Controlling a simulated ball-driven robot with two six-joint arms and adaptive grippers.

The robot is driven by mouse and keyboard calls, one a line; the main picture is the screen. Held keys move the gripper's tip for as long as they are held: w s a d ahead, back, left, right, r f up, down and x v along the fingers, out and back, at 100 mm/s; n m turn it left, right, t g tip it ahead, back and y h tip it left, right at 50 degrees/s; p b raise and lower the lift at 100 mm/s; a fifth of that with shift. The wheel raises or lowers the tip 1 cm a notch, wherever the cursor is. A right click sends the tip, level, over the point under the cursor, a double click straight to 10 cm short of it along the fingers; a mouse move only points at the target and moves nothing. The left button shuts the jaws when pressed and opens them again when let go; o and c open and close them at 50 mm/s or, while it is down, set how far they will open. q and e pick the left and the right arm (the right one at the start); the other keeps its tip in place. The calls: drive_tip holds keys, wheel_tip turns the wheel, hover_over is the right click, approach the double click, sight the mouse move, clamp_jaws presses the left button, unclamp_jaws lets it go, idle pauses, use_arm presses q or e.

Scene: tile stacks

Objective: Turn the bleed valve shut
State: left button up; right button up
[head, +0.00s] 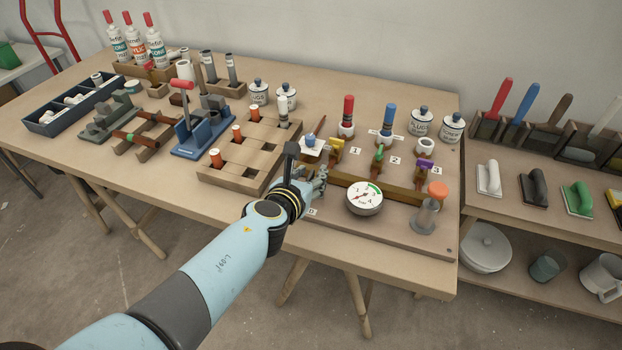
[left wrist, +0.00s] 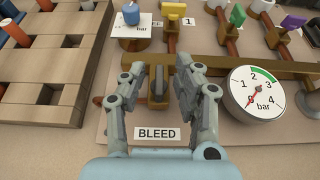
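The bleed valve's dark lever (left wrist: 158,88) stands behind the white BLEED label (left wrist: 157,134) in the left wrist view, at the near left end of the brass pipe (left wrist: 222,65). My left gripper (left wrist: 161,68) is open, with one finger on each side of the lever. A gap shows on both sides, so the fingers do not appear to grip it. In the head view my left gripper (head: 312,184) hides the valve. The round gauge (left wrist: 256,92), also in the head view (head: 364,198), has its red needle near 0. My right gripper is not in view.
Yellow (head: 336,147), green (head: 379,155) and purple (head: 424,166) valve handles stand along the pipes behind. An orange-topped cylinder (head: 430,210) stands right of the gauge. A wooden rack (head: 245,155) with square holes lies left of the valve board.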

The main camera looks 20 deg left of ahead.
use_arm(q)
drive_tip(key=shift+w+f, duration=0.25)
drive_tip(key=shift+w, duration=0.35)
clamp_jaws()
